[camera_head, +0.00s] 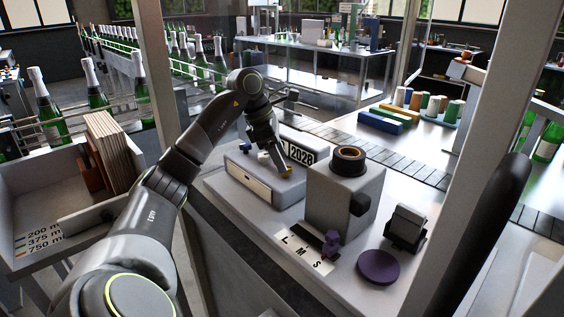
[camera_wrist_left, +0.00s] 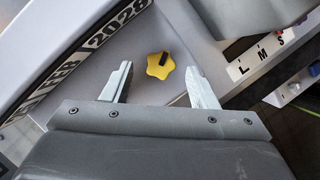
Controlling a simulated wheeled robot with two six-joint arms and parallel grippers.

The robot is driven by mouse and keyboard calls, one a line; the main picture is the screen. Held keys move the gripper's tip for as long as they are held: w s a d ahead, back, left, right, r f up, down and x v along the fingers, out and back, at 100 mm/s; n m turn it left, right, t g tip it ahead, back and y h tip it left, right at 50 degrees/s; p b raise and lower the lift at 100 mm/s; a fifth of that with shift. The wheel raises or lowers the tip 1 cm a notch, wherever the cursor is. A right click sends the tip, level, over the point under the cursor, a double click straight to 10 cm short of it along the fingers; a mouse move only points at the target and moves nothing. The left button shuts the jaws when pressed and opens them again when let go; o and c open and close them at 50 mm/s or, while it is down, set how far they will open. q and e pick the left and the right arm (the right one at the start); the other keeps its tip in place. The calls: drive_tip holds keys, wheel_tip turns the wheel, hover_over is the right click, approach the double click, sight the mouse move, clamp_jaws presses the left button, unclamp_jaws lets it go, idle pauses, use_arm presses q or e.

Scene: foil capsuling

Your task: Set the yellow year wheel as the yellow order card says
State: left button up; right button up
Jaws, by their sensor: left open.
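The yellow year wheel (camera_wrist_left: 160,65) is a small lobed knob with a dark mark, on the grey top of the date unit. Only a bit of the yellow wheel (camera_head: 288,170) shows in the head view, by my gripper. The date strip (camera_wrist_left: 118,22) beside it reads 2028, with FEB before it; the year (camera_head: 303,157) also reads 2028 in the head view. My left gripper (camera_wrist_left: 159,80) is open, its two fingers on either side of the wheel and apart from it in the picture; height above it is unclear. I make out no yellow order card. My right gripper is out of view.
Right of the date unit stands a grey block (camera_head: 345,195) with a dark ring on top. In front are an L M S scale (camera_head: 304,252) with a purple slider and a purple disc (camera_head: 378,267). A bin (camera_head: 20,185) with boards is at left. A frame post (camera_head: 158,70) stands behind my left arm.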

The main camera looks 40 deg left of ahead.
use_arm(q)
drive_tip(key=shift+w+d+f, duration=0.15)
drive_tip(key=shift+d+f, duration=0.1)
drive_tip(key=shift+f, duration=0.55)
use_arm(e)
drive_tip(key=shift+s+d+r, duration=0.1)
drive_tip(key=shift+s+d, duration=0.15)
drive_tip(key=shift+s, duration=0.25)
use_arm(q)
drive_tip(key=shift+c, duration=0.3)
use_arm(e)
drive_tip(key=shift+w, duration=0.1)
use_arm(q)
drive_tip(key=c, duration=0.9)
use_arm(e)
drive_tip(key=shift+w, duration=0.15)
